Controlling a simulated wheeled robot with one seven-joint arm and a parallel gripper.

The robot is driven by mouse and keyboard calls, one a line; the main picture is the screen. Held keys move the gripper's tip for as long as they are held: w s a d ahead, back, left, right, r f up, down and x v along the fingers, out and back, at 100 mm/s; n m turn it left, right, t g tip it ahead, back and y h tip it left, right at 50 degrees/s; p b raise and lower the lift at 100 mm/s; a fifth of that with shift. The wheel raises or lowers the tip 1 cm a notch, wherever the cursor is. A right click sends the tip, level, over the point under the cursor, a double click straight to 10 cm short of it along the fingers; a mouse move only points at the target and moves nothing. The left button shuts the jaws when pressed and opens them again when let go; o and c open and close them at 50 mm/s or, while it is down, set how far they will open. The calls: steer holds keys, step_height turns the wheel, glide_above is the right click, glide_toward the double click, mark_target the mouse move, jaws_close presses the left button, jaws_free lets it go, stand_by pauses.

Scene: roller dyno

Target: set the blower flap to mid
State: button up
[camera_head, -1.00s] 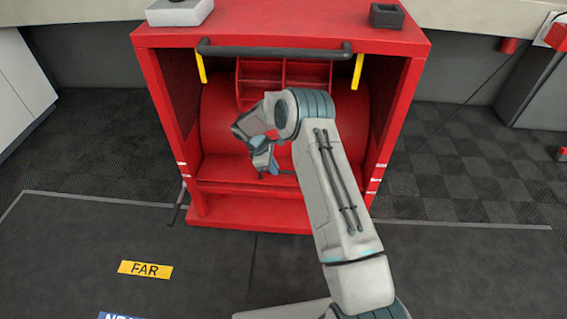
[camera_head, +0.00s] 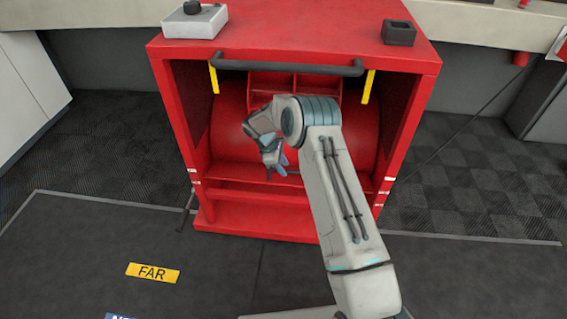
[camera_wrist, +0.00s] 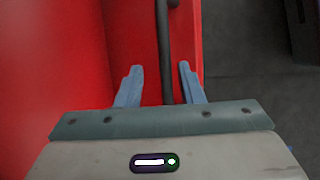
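The red blower housing (camera_head: 258,226) stands ahead with its open front towards me. A red drum (camera_head: 350,125) and a ribbed red section (camera_head: 317,88) show inside. I cannot tell which part is the flap. My gripper (camera_head: 275,165) is at the opening, in front of the drum. In the wrist view its two blue fingers (camera_wrist: 160,70) are open, with a dark rod (camera_wrist: 164,40) running between them. There is a gap on each side of the rod. My arm hides part of the housing's inside.
A dark bar (camera_head: 290,66) crosses the housing's upper front, with yellow strips (camera_head: 369,87) below it. A white box with a black knob (camera_head: 194,20) and a dark block (camera_head: 399,33) sit on top. A yellow FAR label (camera_head: 153,273) lies on open floor.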

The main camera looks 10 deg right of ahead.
steer(key=p+v, duration=0.2)
steer(key=v, duration=0.5)
steer(key=shift+r, duration=0.35)
